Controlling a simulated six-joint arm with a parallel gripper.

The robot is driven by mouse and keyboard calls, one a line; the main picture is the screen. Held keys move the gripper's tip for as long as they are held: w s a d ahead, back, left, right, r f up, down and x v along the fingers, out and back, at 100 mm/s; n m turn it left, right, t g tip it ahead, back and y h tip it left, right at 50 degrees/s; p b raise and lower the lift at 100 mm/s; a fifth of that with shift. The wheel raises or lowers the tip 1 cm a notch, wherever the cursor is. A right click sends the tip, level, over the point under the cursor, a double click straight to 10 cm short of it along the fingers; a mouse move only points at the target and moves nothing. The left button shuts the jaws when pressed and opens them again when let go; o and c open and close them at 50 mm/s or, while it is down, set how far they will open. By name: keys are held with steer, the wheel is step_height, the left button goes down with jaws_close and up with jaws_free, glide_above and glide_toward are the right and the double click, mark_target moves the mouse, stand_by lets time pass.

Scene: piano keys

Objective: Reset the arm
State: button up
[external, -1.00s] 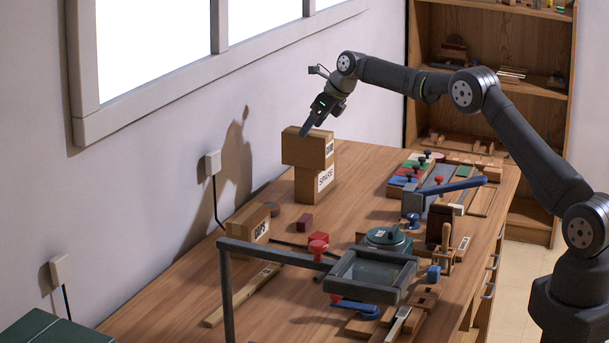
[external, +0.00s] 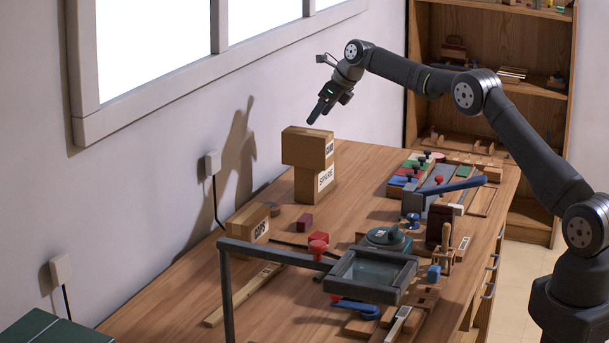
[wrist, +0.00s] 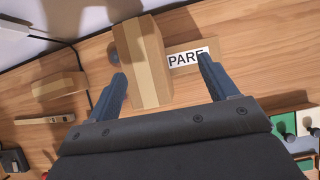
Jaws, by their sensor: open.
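My gripper (external: 321,112) is in the air just above the top of two stacked cardboard boxes. In the wrist view its two blue-grey fingers (wrist: 163,88) are spread wide with nothing held between them. The upper box (external: 307,147) sits across the lower box (external: 316,184), which is labelled SPARE. In the wrist view the upper box (wrist: 146,62) shows between the fingers, below them, and the lower box's label (wrist: 186,60) is partly hidden by the right finger.
Another cardboard box (external: 249,222) lies near the wall on the workbench (external: 355,160). A dark framed stand (external: 372,271), a green round device (external: 386,238) and a blue-handled lever (external: 450,186) crowd the front and right. The air above the boxes is clear.

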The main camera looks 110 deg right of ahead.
steer(key=s+a+r, duration=0.1)
steer(key=s+r, duration=0.3)
steer(key=s, duration=0.3)
steer(key=w+a+f, duration=0.3)
steer(key=a+f, duration=1.2)
steer(key=f, duration=0.1)
steer(key=shift+w+a, duration=0.2)
steer(key=shift+a, duration=0.05)
